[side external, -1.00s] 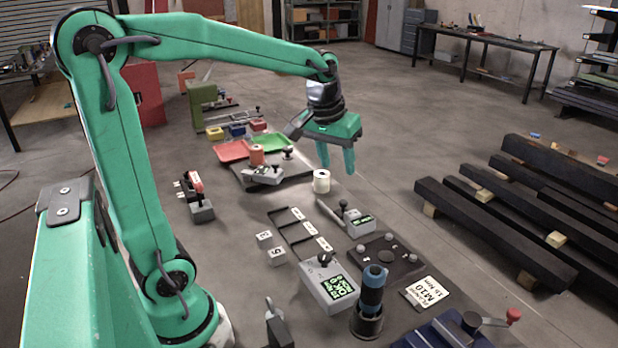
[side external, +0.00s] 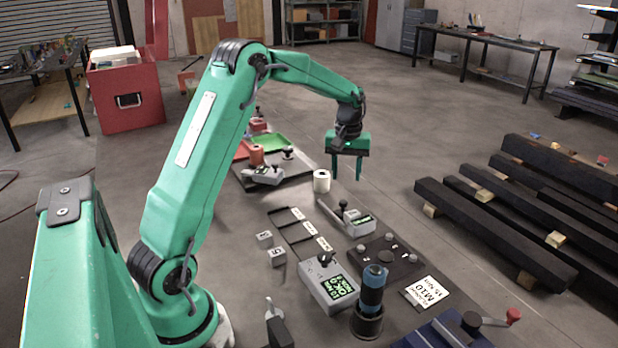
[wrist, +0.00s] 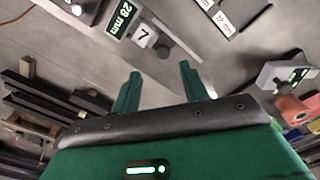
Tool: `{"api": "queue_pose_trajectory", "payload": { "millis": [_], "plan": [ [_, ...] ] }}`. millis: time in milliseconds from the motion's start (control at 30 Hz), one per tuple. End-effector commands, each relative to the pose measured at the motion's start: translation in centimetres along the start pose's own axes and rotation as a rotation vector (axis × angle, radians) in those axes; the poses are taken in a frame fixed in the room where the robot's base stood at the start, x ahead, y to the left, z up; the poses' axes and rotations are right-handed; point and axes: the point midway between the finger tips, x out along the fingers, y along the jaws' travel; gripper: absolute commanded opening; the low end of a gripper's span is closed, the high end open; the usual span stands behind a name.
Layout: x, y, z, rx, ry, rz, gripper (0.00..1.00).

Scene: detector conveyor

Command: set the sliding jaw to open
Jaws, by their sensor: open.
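A grey slide gauge (side external: 352,221) with a dark knob, a small lit display and a low rail stands on the floor right of centre in the side view. I take it to carry the sliding jaw; its exact setting is too small to tell. In the wrist view a display reading 28 mm (wrist: 122,18) sits at the top, beside a white square marked 7 (wrist: 143,35). A white hollow cylinder (side external: 321,181) stands by the rail's far end. My gripper (side external: 346,178) hangs above and behind the gauge, apart from it, fingers spread and empty. It also shows in the wrist view (wrist: 157,85).
A labelled slotted rack (side external: 284,236) lies left of the gauge. A grey box with a display (side external: 325,290) and a blue upright cylinder (side external: 373,290) stand in front. Dark beams (side external: 500,220) lie at the right.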

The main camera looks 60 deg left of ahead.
Motion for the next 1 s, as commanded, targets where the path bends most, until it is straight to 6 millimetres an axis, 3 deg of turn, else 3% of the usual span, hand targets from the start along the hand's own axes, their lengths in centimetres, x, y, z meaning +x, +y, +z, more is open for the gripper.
{"api": "queue_pose_trajectory", "payload": {
  "millis": [167, 567, 1000],
  "plan": [
    [1.5, -0.3, -1.1, -0.036, -0.016, -0.01, 0.44],
    [2.2, -0.3, -1.2, -0.041, -0.019, -0.011, 0.44],
    [6.9, -0.4, -1.1, -0.04, -0.02, -0.012, 0.44]
  ]
}}
